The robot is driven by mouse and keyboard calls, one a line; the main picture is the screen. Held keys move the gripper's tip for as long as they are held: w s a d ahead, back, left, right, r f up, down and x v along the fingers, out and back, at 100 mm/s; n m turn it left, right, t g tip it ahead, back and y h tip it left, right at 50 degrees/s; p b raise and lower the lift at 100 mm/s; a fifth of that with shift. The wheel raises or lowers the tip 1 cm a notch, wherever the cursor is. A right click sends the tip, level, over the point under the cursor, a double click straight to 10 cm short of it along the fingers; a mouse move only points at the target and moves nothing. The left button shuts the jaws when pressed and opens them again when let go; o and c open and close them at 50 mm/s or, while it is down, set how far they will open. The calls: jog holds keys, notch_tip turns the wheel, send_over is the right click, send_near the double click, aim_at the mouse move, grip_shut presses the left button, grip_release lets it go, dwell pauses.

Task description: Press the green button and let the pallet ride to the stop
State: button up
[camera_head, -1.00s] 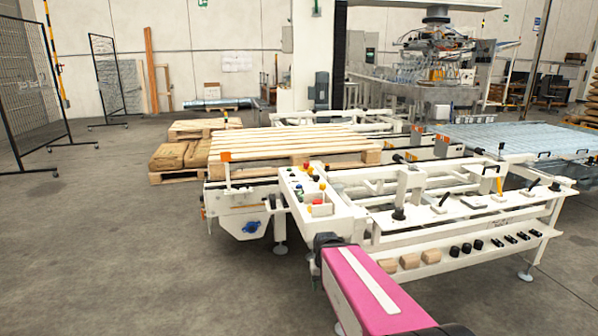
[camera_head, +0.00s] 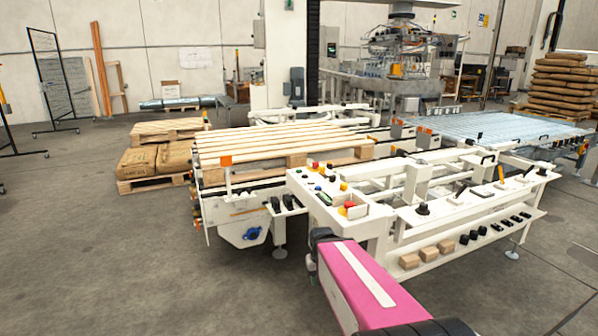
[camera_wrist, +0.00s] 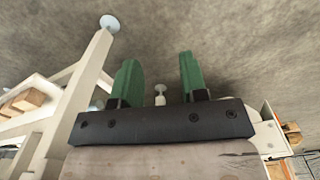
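The control panel (camera_head: 312,193) is the white, sloped top at the near left corner of the machine, with several red, yellow and dark buttons. The green button is too small to single out. The wooden pallet (camera_head: 270,143) lies flat on the conveyor behind the panel. I cannot make out the stop clearly. My pink arm link reaches toward the machine below the panel; my gripper is hidden in the head view. In the wrist view my gripper (camera_wrist: 160,78) has two green fingers apart with nothing held; the floor and a white machine leg (camera_wrist: 88,75) show beyond.
White machine rails and a shelf with wooden blocks (camera_head: 428,253) stand right of the panel. A sack stack (camera_head: 560,85) stands far right. The floor at front left is clear.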

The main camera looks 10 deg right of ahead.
grip_shut()
dwell(1.4)
